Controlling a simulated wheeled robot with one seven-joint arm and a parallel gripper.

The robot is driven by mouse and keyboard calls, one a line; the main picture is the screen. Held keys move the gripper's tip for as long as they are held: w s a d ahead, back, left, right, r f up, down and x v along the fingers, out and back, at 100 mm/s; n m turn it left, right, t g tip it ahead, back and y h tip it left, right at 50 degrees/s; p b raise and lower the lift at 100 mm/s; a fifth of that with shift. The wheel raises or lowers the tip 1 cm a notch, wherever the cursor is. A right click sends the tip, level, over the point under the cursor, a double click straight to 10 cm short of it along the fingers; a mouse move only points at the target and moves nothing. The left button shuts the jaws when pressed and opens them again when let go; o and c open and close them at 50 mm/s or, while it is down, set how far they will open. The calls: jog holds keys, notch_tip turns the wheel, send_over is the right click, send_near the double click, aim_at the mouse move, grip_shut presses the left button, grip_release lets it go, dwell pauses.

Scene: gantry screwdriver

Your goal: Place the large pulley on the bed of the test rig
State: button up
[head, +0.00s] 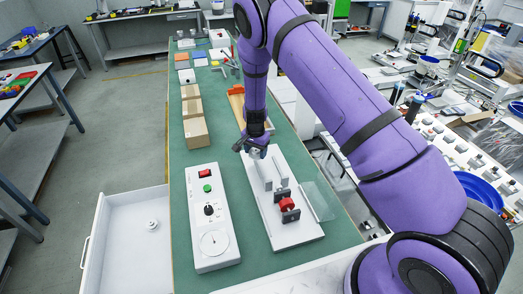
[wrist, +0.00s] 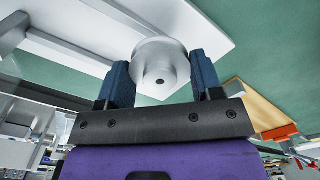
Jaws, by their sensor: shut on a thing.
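My gripper (head: 256,152) is shut on the large pulley (wrist: 160,62), a pale grey stepped disc with a dark centre hole. The blue fingers press on either side of it in the wrist view. In the head view the pulley is mostly hidden by the gripper. The test rig has a white bed (head: 301,233) with upright pale plates and a red and black unit (head: 288,204) near its front. My gripper is over the far end of the bed. I cannot tell how high the pulley is above it.
A white control box (head: 211,240) with a dial stands left of the rig. Cardboard boxes (head: 195,132) line the left of the green bench. An open white drawer (head: 125,251) at lower left holds a small white round part (head: 151,224). A clear panel (head: 319,200) stands at the rig's right.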

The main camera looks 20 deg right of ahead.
jog(key=w+d, duration=0.3)
jog(key=w, duration=0.1)
jog(key=shift+w+d+f, duration=0.1)
jog(key=shift+d+f, duration=0.05)
jog(key=shift+f, duration=0.1)
jog(key=shift+w+d+f, duration=0.1)
jog(key=shift+w+f, duration=0.05)
jog(key=shift+f, duration=0.75)
jog(key=shift+w+d+f, duration=0.1)
jog(key=shift+f, duration=0.75)
jog(key=shift+f, duration=0.1)
jog(key=o, duration=0.7)
jog(key=shift+c, duration=0.2)
